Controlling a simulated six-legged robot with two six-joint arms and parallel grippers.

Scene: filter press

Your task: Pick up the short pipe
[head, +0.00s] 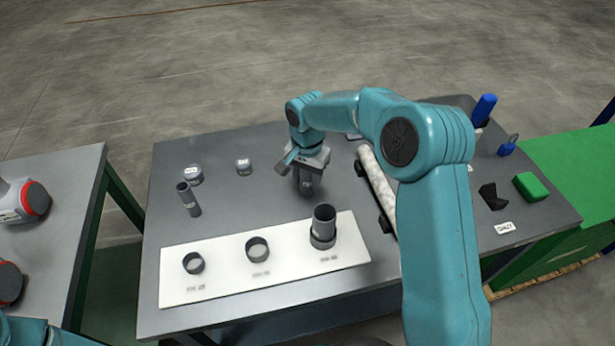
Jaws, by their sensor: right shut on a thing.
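My right gripper (307,168) points down over the middle of the grey table and is shut on a short dark pipe (306,186). The pipe shows just below the fingers, partly hidden by them; I cannot tell whether it touches the table. A wider dark pipe (323,217) stands upright in the right-hand ring of the white board (222,286). My left gripper is not in view.
Two empty dark rings (193,263) (257,248) sit on the board. Two small jars (194,175) (243,167) stand behind. A long pale roll (377,188) lies right of the gripper, partly behind my right arm. A green block (530,187) and blue items (484,109) are at right.

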